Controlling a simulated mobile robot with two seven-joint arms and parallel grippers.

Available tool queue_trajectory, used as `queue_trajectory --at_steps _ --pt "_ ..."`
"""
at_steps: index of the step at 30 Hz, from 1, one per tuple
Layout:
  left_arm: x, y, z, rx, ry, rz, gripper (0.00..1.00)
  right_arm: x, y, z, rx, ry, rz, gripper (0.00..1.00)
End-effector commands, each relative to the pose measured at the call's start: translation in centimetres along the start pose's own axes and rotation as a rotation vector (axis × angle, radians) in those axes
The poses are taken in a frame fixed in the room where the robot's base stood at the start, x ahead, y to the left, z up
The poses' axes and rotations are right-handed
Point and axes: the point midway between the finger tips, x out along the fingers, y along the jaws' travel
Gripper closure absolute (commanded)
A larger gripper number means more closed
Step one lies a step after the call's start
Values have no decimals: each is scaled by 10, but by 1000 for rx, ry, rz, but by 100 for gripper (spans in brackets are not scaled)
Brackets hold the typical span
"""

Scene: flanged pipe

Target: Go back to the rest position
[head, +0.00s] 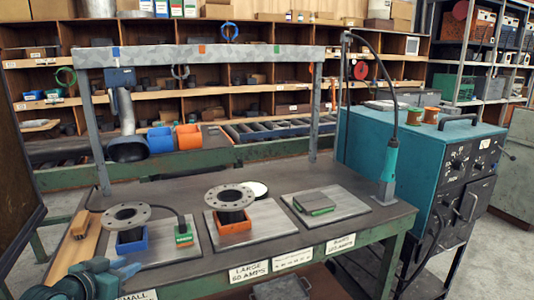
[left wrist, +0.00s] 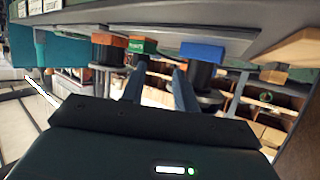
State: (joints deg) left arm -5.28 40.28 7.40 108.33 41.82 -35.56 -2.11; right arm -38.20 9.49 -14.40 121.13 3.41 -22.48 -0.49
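My left gripper (head: 122,268) is low at the left in the head view, by the table's front edge. In the left wrist view its two fingers (left wrist: 160,88) stand apart with nothing held between them. One flanged pipe (head: 127,216) stands upright in a blue holder (head: 131,242) on the left metal plate. Another flanged pipe (head: 229,196) stands upright in an orange holder (head: 234,226) on the middle plate. In the left wrist view, the blue holder (left wrist: 203,52) and the orange holder (left wrist: 110,40) appear upside down beyond the fingers. My right gripper is in neither view.
The workbench (head: 285,178) has an overhead frame and front labels. A green block (head: 183,236) with a cable stands near the blue holder. A third plate (head: 350,210) bears green-edged pads. A teal machine (head: 395,150) stands at the right; an upright tool (head: 390,165) is near it.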

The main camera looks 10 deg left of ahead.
Motion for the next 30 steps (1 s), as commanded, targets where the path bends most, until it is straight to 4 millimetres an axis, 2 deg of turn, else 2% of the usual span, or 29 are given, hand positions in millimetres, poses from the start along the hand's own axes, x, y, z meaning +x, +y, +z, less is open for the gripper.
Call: queue_trajectory --at_steps 1,3,5,6,9,12,15,18,21,30 --pt "-2 25 30 -3 -39 19 70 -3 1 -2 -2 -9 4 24" --pt "-7 57 66 4 -78 39 70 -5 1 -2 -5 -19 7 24" --pt "-15 86 95 9 -109 58 70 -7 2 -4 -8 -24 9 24" --pt "-22 108 114 11 -129 73 70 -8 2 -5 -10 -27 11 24" --pt "-47 163 152 14 -169 108 70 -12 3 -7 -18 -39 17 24" --pt "-75 212 176 12 -193 138 70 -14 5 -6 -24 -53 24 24" --pt "-98 249 188 8 -206 158 70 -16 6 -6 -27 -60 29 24" --pt "-112 270 192 6 -210 168 70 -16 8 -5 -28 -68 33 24" --pt "-117 279 194 7 -210 172 70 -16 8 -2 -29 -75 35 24" --pt "-117 279 195 9 -210 172 70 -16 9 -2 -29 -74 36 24"
